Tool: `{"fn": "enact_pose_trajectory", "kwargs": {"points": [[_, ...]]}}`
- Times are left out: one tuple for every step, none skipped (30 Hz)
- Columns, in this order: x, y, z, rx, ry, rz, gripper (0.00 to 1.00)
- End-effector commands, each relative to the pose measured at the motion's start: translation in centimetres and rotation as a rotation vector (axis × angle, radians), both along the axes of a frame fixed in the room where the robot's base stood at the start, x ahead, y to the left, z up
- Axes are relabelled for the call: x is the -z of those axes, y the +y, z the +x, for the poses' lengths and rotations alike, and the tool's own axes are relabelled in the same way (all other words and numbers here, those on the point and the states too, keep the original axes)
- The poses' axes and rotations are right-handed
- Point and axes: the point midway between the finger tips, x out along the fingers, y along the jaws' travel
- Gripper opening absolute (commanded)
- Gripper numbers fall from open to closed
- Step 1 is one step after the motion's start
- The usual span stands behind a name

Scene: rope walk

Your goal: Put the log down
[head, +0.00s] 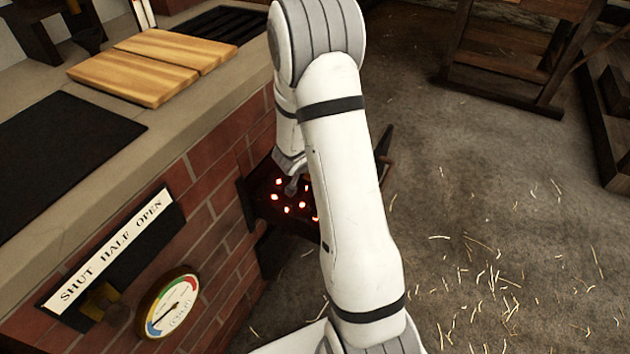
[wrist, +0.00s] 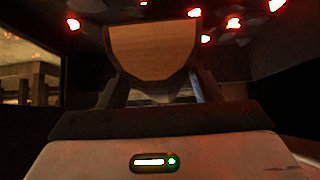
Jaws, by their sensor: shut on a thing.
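The log (wrist: 152,52) shows its pale, half-round cut end in the wrist view, between the two fingers of my gripper (wrist: 158,88). My gripper is shut on it. Glowing red embers (wrist: 235,23) lie around and beyond the log in a dark firebox. Whether the log touches the embers cannot be told. In the head view, the gripper end of my arm (head: 292,186) reaches in at the ember bed (head: 290,203), and the log itself is not distinguishable there.
A brick stove (head: 215,160) bears two wooden boards (head: 150,68), a dark plate (head: 60,145), a "SHUT HALF OPEN" slider (head: 110,245) and a round gauge (head: 168,303). An open firebox door (head: 385,142) stands beyond my arm. The straw-strewn floor at right is open.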

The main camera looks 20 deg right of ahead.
Motion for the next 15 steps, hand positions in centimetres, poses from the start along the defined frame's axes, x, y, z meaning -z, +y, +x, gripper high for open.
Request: {"fn": "enact_pose_trajectory", "kwargs": {"points": [[1.4,0.2,0.1,-0.005,0.001,0.0,0.29],[1.6,0.3,0.1,-0.006,0.0,-0.001,0.29],[1.9,0.4,0.2,-0.007,-0.001,-0.001,0.29],[2.1,0.5,0.2,-0.009,-0.001,0.0,0.29],[2.4,0.5,0.2,-0.011,0.0,-0.001,0.29],[2.8,0.6,0.2,-0.013,0.001,-0.002,0.29],[3.3,0.6,0.2,-0.013,0.0,-0.001,0.29],[3.8,0.6,0.2,-0.014,0.001,-0.002,0.29],[4.4,0.7,0.2,-0.013,0.0,-0.001,0.29],[4.9,0.7,0.3,-0.015,0.0,-0.001,0.29],[5.2,0.7,0.3,-0.016,0.001,-0.002,0.29],[5.5,0.7,0.3,-0.017,0.001,-0.002,0.29],[5.5,0.8,0.3,-0.016,-0.001,-0.002,0.29],[5.4,0.8,0.3,-0.017,-0.001,-0.002,0.29],[5.3,0.8,0.3,-0.017,-0.001,-0.002,0.29]]}}
